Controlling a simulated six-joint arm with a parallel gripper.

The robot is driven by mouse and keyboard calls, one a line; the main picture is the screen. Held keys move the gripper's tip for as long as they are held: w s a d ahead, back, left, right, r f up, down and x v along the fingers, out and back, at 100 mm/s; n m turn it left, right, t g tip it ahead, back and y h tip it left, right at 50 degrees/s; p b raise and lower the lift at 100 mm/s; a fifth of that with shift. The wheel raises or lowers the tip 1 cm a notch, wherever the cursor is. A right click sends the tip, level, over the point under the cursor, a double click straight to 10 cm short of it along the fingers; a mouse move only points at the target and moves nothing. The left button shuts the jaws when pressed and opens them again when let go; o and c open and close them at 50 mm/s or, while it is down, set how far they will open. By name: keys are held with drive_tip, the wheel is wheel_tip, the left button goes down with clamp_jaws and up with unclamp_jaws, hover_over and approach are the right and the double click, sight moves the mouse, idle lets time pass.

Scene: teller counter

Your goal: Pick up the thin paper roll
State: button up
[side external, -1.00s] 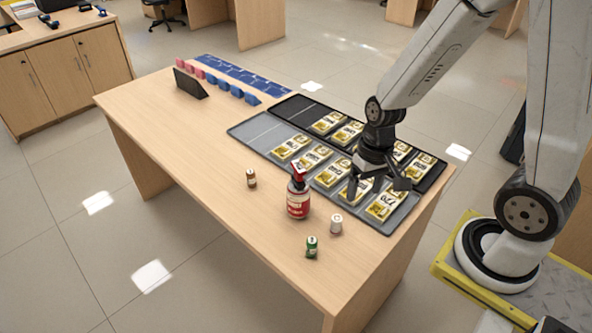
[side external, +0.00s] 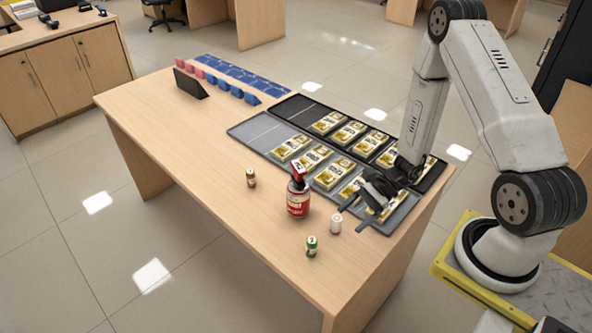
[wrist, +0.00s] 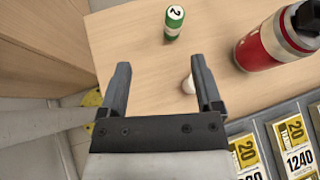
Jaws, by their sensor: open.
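Three small upright rolls stand on the wooden counter: a white one (side external: 336,223), a green one with a white band (side external: 311,247) and a brown one with a pale top (side external: 251,178). Which is the thin paper roll is not clear. My gripper (side external: 352,219) is open and empty, tilted beside the white roll over the tray's near edge. In the wrist view, the white roll (wrist: 188,85) shows just inside the right finger, partly hidden by it.
A grey tray (side external: 246,130) and a black tray (side external: 286,106) hold bundles of notes. A dark display (side external: 190,84) and blue and pink blocks stand farther back. The counter's left part is clear.

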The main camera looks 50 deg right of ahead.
sight(330, 231)
drive_tip(key=d+f+m+t, duration=0.1)
drive_tip(key=f+m+t, duration=0.1)
drive_tip(key=w+d+f+m+t+h, duration=0.1)
drive_tip(key=d+f+m+t, duration=0.2)
drive_tip(key=f+m+t, duration=0.1)
drive_tip(key=m, duration=0.1)
drive_tip(key=shift+w+d+h, duration=0.2)
drive_tip(key=shift+d+h, duration=0.1)
drive_tip(key=shift+d, duration=0.1)
drive_tip(key=shift+a, duration=0.1)
drive_tip(key=shift+x, duration=1.25)
drive_tip(key=shift+w, duration=0.1)
drive_tip(key=shift+x, duration=2.55)
drive_tip(key=shift+f, duration=0.1)
clamp_jaws()
